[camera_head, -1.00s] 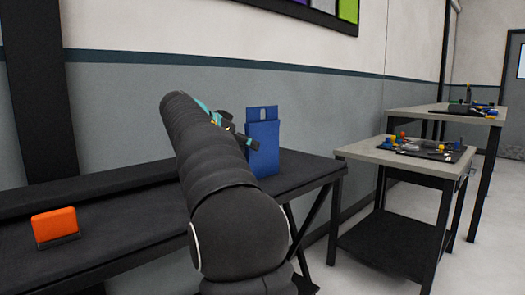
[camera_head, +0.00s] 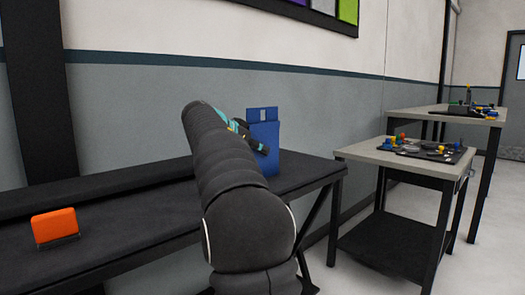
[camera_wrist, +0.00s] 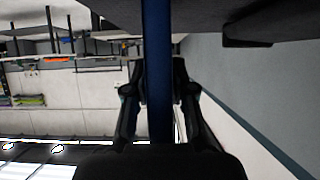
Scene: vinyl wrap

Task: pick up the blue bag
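The blue bag (camera_head: 262,140) stands upright at the right end of the dark bench, with a handle cut-out at its top. In the wrist view the bag (camera_wrist: 159,55) shows edge-on as a narrow blue strip reaching deep between the fingers. My gripper (camera_wrist: 163,80) has one finger on each side of it, both drawn in close against its faces, and looks shut on it. In the head view my gripper (camera_head: 259,146) overlaps the bag's left part, and my arm hides much of the hand. The bag still rests on the bench.
An orange item (camera_head: 55,226) stands at the left on the dark bench (camera_head: 120,235). A wall is close behind the bench. To the right, a small table (camera_head: 355,150) holds a dark mat with several small parts, and another table (camera_head: 425,110) stands behind it.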

